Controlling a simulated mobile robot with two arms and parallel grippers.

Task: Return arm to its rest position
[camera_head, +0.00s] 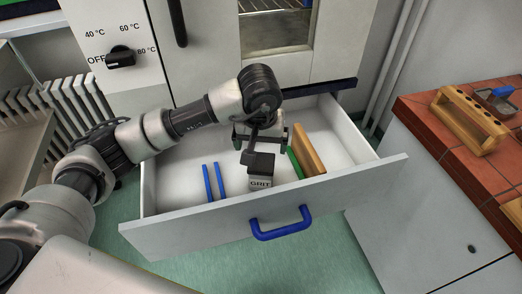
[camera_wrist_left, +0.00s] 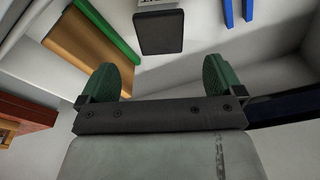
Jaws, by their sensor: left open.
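My left arm reaches in from the left in the head view, and its gripper (camera_head: 262,138) hangs over the open drawer (camera_head: 170,228). In the left wrist view the gripper (camera_wrist_left: 160,82) shows its two green-padded fingers spread apart with nothing between them. A block with a dark top marked GRIT (camera_head: 260,183) stands in the drawer just below the gripper in the head view. It also shows ahead of the fingers in the wrist view (camera_wrist_left: 158,30), apart from them. My right gripper is not in view.
The drawer also holds two blue strips (camera_head: 214,182), a wooden piece (camera_head: 308,150) and a green strip (camera_head: 295,162). Its blue handle (camera_head: 282,230) sticks out in front. A red-tiled bench (camera_head: 425,110) with a wooden rack (camera_head: 468,122) stands at right. An oven-like cabinet (camera_head: 205,50) rises behind.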

